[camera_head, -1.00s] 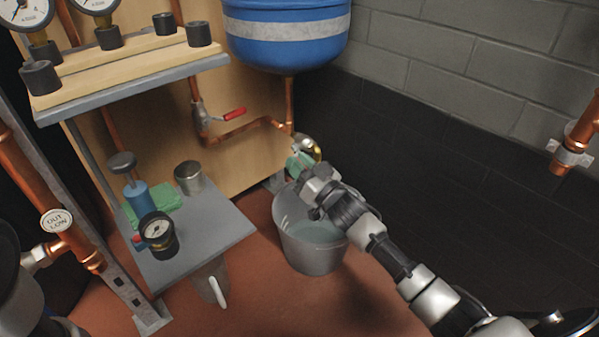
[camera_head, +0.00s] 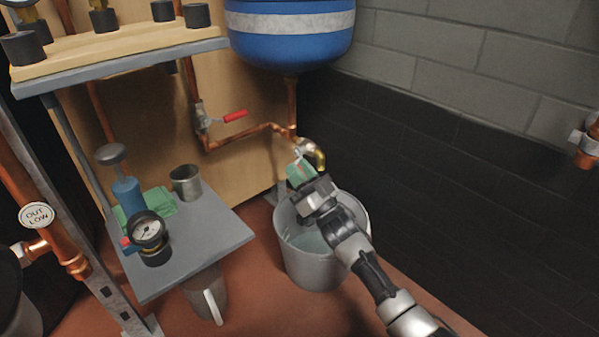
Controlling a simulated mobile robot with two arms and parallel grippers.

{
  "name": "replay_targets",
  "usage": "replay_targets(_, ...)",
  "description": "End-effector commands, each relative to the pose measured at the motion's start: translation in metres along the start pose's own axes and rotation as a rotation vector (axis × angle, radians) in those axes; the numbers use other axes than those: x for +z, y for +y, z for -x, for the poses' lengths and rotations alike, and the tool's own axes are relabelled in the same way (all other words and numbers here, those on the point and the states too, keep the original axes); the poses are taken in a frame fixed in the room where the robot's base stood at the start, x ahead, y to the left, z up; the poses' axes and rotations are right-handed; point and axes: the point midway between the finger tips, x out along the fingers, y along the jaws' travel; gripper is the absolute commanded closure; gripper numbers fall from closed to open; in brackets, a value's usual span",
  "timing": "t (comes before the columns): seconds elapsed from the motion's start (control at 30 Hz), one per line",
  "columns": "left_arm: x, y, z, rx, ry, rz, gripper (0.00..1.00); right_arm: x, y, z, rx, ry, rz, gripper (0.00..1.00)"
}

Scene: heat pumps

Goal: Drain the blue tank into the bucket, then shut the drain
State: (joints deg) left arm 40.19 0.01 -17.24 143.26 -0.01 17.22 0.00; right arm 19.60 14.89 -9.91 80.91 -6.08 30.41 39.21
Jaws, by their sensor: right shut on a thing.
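The blue tank (camera_head: 290,42) with a pale band hangs at the top centre. A copper pipe (camera_head: 291,105) runs down from it to a brass drain outlet (camera_head: 318,157). My right gripper (camera_head: 299,171), with green fingertips, is at the drain and shut on its handle, which the fingers mostly hide. The grey metal bucket (camera_head: 312,269) stands upright on the floor below the outlet. Its inside shows a pale surface that looks like liquid, partly behind my right arm. I cannot make out a stream from the outlet. My left gripper is not in view.
A red-handled valve (camera_head: 233,116) sits on the pipe left of the drain. A grey shelf (camera_head: 205,245) holds a gauge (camera_head: 149,236), a blue pump (camera_head: 127,190), a metal cup (camera_head: 186,182) and a green cloth (camera_head: 158,201). A jug (camera_head: 208,298) stands below. A dark wall is at right.

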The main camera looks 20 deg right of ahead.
Motion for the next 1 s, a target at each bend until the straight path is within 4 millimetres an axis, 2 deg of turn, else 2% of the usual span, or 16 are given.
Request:
replay_targets(0.1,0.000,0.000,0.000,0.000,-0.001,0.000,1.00,0.001,-0.006,-0.002,-0.012,0.002,-0.002,1.00)
replay_targets(0.13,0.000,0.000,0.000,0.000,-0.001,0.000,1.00,0.001,-0.006,-0.002,-0.012,0.002,-0.002,0.74)
replay_targets(0.23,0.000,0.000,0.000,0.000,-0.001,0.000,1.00,0.001,-0.005,-0.002,-0.010,0.001,-0.002,0.59)
replay_targets(0.27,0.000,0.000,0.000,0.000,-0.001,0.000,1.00,0.001,-0.005,-0.002,-0.010,0.001,-0.002,0.57)
replay_targets(0.57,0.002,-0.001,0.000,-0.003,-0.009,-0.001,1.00,-0.001,-0.003,-0.001,-0.004,-0.003,-0.001,0.57)
replay_targets(0.67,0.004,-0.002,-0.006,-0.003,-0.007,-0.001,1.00,-0.003,-0.003,-0.002,0.000,-0.026,-0.001,0.57)
replay_targets(1.0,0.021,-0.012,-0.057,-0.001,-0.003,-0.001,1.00,-0.020,-0.005,-0.005,0.053,-0.302,-0.002,0.57)
